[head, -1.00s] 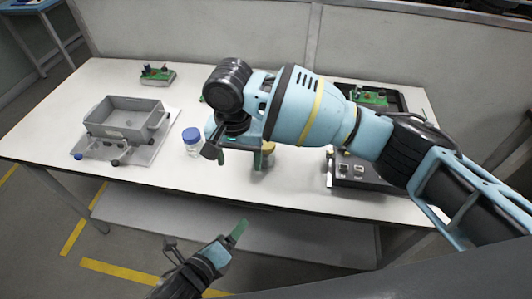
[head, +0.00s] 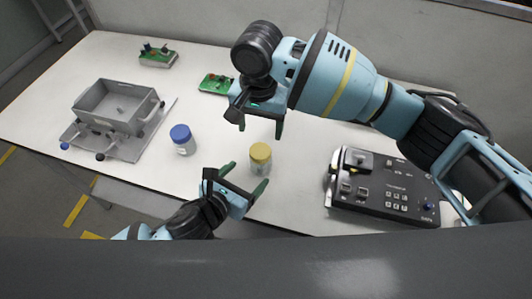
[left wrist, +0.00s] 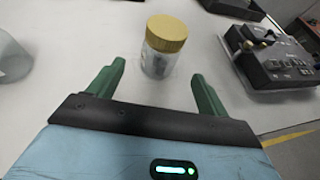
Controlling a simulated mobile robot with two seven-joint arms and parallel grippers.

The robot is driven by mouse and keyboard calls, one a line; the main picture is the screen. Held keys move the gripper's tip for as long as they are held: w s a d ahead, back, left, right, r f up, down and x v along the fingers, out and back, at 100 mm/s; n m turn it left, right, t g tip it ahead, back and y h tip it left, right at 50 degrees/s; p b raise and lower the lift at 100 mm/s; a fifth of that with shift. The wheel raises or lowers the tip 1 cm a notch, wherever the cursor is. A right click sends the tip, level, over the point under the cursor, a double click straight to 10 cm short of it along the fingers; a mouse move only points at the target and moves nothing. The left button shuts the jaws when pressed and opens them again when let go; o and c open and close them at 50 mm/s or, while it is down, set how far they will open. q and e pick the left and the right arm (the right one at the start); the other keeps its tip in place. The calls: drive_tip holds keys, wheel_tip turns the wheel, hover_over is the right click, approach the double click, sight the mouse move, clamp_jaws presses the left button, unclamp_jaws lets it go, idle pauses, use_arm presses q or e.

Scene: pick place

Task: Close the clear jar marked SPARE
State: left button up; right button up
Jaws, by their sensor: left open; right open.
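A clear jar with a yellow lid (head: 260,158) stands upright on the white table; dark contents show through its wall in the left wrist view (left wrist: 158,62). The lid sits on top; I cannot tell how tightly. A second clear jar with a blue lid (head: 183,139) stands to its left. No SPARE marking is legible on either. My left gripper (head: 245,178) is open, just in front of the yellow-lidded jar, its fingers pointing toward it; the jar is just beyond the fingertips. My right gripper (head: 260,127) is open and empty, above and behind that jar.
A grey bin (head: 115,105) on a grey plate is at the left. A dark control box (head: 385,190) stands right of the yellow-lidded jar. Green circuit boards (head: 157,57) lie at the back. The table between the two jars is clear.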

sight(255, 167)
use_arm(q)
drive_tip(key=shift+s+a, duration=0.1)
drive_tip(key=shift+s, duration=0.05)
use_arm(e)
drive_tip(key=shift+s+a, duration=0.1)
drive_tip(key=shift+s, duration=0.05)
use_arm(q)
drive_tip(key=shift+x, duration=3.95)
